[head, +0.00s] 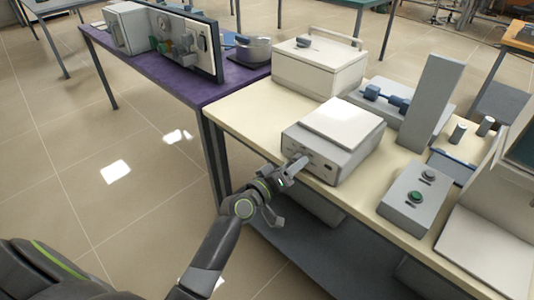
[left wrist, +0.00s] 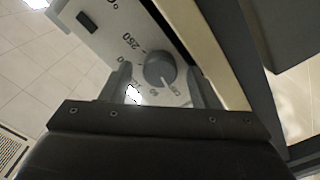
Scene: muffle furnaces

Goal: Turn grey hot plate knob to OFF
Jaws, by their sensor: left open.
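The grey hot plate (head: 334,158) with a white square top (head: 343,122) stands near the front edge of the cream table. In the left wrist view its pale front panel (left wrist: 118,30) carries a round grey knob (left wrist: 160,69), a dark switch and printed numbers, "250" among them. My left gripper (head: 297,166) is open at the panel. In the left wrist view its two fingers (left wrist: 160,82) stand on either side of the knob, apart from it as far as I can tell. In the head view the gripper partly hides the knob area. My right gripper is not in view.
A grey box with a green knob (head: 407,206) stands to the right on the cream table (head: 240,112). A white lidded box (head: 318,70) stands behind the hot plate, and a tall grey column (head: 431,102) to its right. A purple table (head: 122,54) adjoins at left.

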